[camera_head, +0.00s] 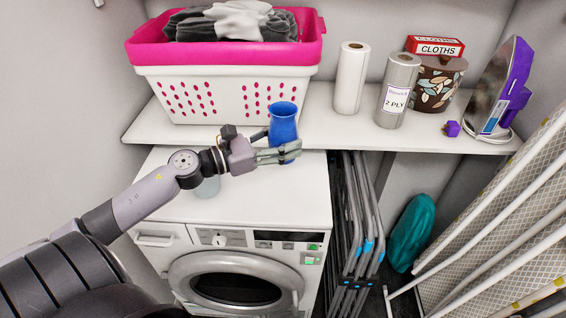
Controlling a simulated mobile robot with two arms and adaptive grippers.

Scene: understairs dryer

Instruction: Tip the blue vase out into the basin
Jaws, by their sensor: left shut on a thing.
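The blue vase (283,122) is upright, with its open mouth facing up, above the dryer top near the shelf's front edge. My left gripper (284,152) comes in from the left and is shut on the lower part of the vase. Its fingers hide part of the vase, and I cannot see what is inside it. A pale, rounded vessel (208,189) stands on the dryer top, mostly hidden behind my left wrist. I cannot tell for sure that it is the basin. My right gripper is not in view.
The white dryer (285,205) has free room on top. On the shelf (318,128) stand a pink-and-white laundry basket (222,95), paper rolls (351,78), a patterned pot (437,83) with a cloths box (436,46), and a purple iron (505,85). Folded racks (362,220) stand right of the dryer.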

